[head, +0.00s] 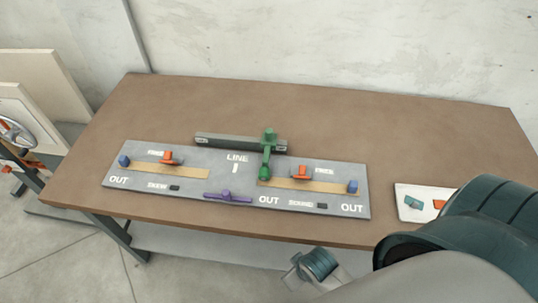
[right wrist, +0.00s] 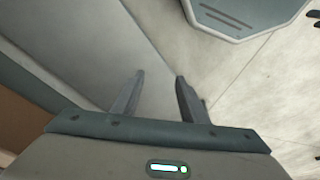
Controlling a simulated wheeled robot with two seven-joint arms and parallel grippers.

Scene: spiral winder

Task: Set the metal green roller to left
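The green metal roller (head: 267,155) sits at the right end of a dark grey rail (head: 225,141) on the grey panel (head: 230,182). Its upper end overlaps the rail, and its rounded lower end reaches toward the left end of the right tan strip. My right gripper (right wrist: 158,95) is open in the right wrist view, with nothing between its fingers, over the floor area. It is away from the roller, which does not show in that view. My left gripper is in neither view.
The panel lies on a brown table (head: 390,130). It has orange pieces (head: 171,158), blue blocks (head: 352,187) and a purple bar (head: 228,197). A white plate (head: 404,210) with small coloured pieces is at right, partly hidden by my arm. The table's back is clear.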

